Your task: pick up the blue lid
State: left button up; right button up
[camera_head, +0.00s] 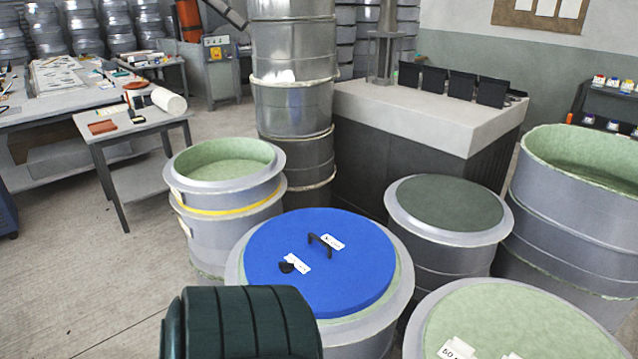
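The blue lid (318,262) is a flat round disc lying on top of a grey round mould (405,285) in the middle front. It has a black arched handle (322,241) near its centre. A small white label lies beside the handle, and another white label lies next to a small black piece nearer the front left. The lid looks level and nothing is holding it. Neither of my grippers is in view.
Grey moulds crowd around: a green-lined one (222,160) at left, a dark-topped one (448,203) at right, a pale green-topped one (520,325) at front right. A dark green ribbed shape, unclear, hides the lid mould's lower left. Floor (90,270) at left is clear.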

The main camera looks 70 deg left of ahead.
aim_at(344, 262)
jog(key=i+j, duration=0.25)
jog(key=i, duration=0.15)
jog(key=u, duration=2.5)
jog(key=i+l, duration=0.05)
jog(key=l, duration=0.05)
